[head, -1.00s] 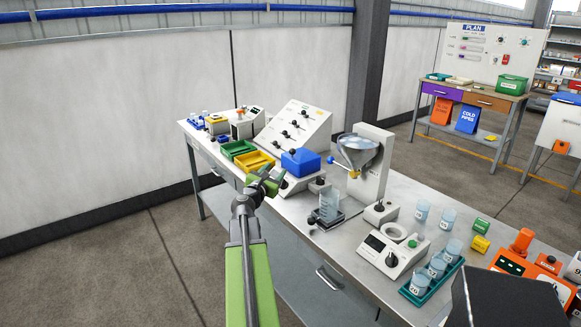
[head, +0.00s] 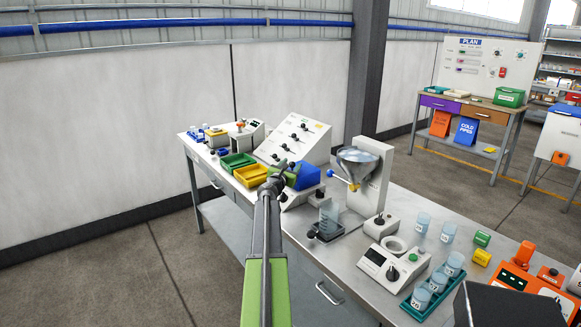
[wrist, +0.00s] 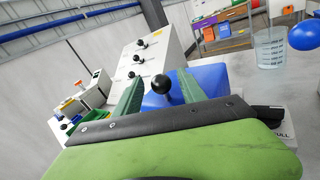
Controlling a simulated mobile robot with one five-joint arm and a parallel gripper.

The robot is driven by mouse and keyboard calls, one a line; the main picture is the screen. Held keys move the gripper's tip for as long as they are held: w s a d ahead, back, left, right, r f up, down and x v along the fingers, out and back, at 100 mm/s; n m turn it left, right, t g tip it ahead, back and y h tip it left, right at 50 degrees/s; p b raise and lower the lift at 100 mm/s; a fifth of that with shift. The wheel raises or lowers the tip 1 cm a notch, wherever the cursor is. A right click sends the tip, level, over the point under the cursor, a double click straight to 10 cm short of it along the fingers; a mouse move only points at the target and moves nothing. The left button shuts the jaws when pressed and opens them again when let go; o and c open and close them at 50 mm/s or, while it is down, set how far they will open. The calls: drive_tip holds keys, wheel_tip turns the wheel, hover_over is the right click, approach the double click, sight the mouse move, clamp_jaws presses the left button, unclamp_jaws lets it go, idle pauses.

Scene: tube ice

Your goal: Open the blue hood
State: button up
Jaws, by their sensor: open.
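The blue hood (head: 308,176) sits on a pale machine on the bench and looks shut. My gripper (head: 284,172) is at its left side in the head view and hides part of it. In the wrist view the blue hood (wrist: 212,82) is just beyond the fingers. My gripper (wrist: 160,88) is open there, with its two green fingers apart. A black ball knob (wrist: 161,84) on a short metal stem shows between the fingers, in front of the blue hood. I cannot tell whether a finger touches it.
Green (head: 237,162) and yellow (head: 251,175) trays lie left of the hood. A white sloped panel with black knobs (head: 296,139) stands behind. A funnel machine (head: 368,178) with a blue ball (head: 330,173) stands close on the right.

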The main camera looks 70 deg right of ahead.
drive_tip(key=shift+d, duration=0.55)
drive_tip(key=shift+c, duration=0.5)
clamp_jaws()
drive_tip(key=shift+w, duration=0.1)
idle(0.4)
